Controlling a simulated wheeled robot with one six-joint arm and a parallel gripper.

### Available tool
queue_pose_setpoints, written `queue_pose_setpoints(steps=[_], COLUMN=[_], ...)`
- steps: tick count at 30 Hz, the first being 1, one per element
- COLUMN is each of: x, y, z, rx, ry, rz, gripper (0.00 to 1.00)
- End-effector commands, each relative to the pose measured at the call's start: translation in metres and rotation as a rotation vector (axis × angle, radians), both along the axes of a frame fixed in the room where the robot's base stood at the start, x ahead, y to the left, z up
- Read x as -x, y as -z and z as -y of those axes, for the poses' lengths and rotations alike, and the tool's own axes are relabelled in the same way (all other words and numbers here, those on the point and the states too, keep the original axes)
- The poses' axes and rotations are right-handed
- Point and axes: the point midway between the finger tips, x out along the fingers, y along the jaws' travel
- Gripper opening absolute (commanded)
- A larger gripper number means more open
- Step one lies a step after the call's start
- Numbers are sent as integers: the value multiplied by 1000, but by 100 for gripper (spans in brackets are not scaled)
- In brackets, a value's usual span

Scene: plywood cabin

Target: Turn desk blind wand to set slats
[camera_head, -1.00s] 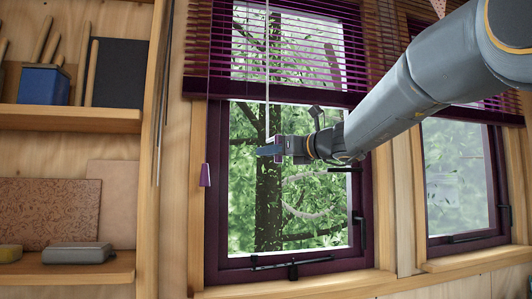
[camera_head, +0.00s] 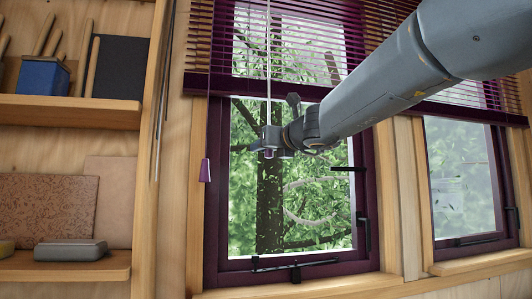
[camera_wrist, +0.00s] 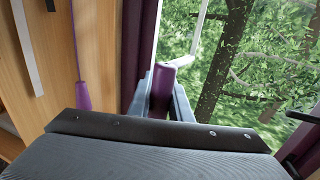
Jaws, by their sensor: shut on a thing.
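The blind (camera_head: 299,45) with purple slats hangs over the upper part of the left window. Its thin white wand (camera_head: 267,62) hangs straight down in front of the glass to my gripper (camera_head: 268,141). In the wrist view, the wand's purple handle (camera_wrist: 161,88) stands between the two blue-grey fingers of my gripper (camera_wrist: 160,96), which are shut on it. The handle's lower part is hidden by the gripper. Light gaps show between the slats.
A purple cord pull (camera_head: 205,171) hangs left of the gripper, apart from it. Window latches (camera_head: 292,270) and a stay (camera_head: 362,228) stick out from the frame. Shelves with a blue box (camera_head: 43,81) and a grey case (camera_head: 70,250) are at left.

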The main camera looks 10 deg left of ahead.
Motion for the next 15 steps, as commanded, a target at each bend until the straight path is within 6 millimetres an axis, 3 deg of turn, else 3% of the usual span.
queue_pose_setpoints(steps=[15], x=[-5], y=[0], z=[-9], rx=[0], ry=[1], rz=[0], gripper=[0])
